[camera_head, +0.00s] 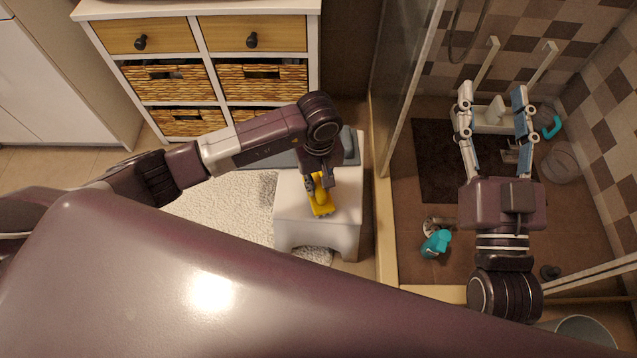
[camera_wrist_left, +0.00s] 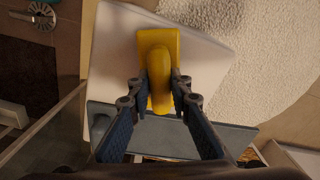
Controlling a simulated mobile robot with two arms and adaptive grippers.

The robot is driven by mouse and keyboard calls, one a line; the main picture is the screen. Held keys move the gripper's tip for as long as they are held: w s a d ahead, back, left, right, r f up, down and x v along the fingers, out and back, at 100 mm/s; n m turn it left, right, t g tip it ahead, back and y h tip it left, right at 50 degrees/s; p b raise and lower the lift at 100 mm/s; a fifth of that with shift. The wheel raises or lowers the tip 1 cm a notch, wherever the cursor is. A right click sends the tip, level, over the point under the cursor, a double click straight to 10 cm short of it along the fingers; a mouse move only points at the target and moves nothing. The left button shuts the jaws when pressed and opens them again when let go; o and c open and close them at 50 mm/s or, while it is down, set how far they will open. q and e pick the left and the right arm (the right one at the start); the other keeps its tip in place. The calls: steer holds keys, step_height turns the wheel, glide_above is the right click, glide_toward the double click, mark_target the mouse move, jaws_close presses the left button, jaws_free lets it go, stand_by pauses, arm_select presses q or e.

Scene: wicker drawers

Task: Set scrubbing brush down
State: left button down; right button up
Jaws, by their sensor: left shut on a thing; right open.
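The yellow scrubbing brush (camera_head: 321,202) is at my left gripper (camera_head: 318,182), over the white stool (camera_head: 345,215). In the left wrist view the brush (camera_wrist_left: 158,50) lies between the two fingers of the left gripper (camera_wrist_left: 160,98), which is shut on it. The white stool top (camera_wrist_left: 210,65) is behind it. I cannot tell whether the brush touches the stool. My right gripper (camera_head: 492,92) is open, with its fingers wide apart in the shower area at the right.
A grey flat object (camera_wrist_left: 225,134) lies along the stool's far side. A white cabinet (camera_head: 200,8) with wicker drawers stands behind. A shower glass panel (camera_head: 405,85) separates the stool from the shower. A teal bottle (camera_head: 436,243) stands on the shower floor. A pale rug (camera_head: 222,210) lies left.

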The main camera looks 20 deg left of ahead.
arm_select(q)
steer(key=shift+f, duration=0.1)
steer(key=c, duration=1.8)
jaws_free()
steer(key=shift+o, duration=0.2)
arm_select(e)
steer(key=shift+s+r+t+y, duration=0.2)
steer(key=shift+r+t+y, duration=0.1)
steer(key=shift+r, duration=0.35)
arm_select(q)
step_height(320, 180, up, 6)
steer(key=shift+f+p, duration=0.2)
steer(key=shift+p, duration=0.75)
step_height(320, 180, up, 7)
steer(key=p, duration=0.1)
steer(key=shift+f+p, duration=0.15)
steer(key=shift+p, duration=0.15)
arm_select(e)
steer(key=s+d+f+g+h, duration=0.1)
steer(key=f+g, duration=0.3)
steer(key=f, duration=0.5)
steer(key=s+d+f+g+h, duration=0.2)
steer(key=f+g, duration=0.3)
steer(key=f, duration=0.4)
steer(key=shift+f+g+h, duration=0.3)
steer(key=shift+f, duration=0.05)
